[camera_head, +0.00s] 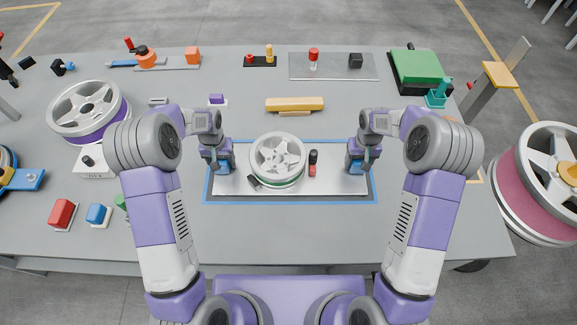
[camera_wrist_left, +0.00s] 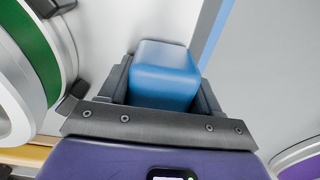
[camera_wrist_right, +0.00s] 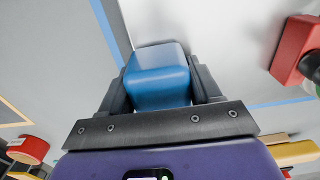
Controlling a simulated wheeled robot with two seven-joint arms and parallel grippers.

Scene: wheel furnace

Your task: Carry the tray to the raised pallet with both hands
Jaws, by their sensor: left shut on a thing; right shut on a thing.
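The tray (camera_head: 340,186) is a pale flat plate on the table, inside a blue outline. It bears a silver spoked wheel (camera_head: 277,153) with a green band, whose edge also shows in the left wrist view (camera_wrist_left: 32,50). A small red and black piece (camera_head: 312,168) stands beside the wheel. My left gripper (camera_head: 219,163) is shut on the tray's left blue handle (camera_wrist_left: 165,75). My right gripper (camera_head: 361,163) is shut on its right blue handle (camera_wrist_right: 157,75). I cannot tell for sure which thing is the raised pallet.
A yellow bar (camera_head: 295,104) lies behind the tray. A grey plate (camera_head: 333,72) with small parts and a green block (camera_head: 416,66) are at the back. A purple-rimmed wheel (camera_head: 88,105) stands left, a pink one (camera_head: 535,195) right. The table front is clear.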

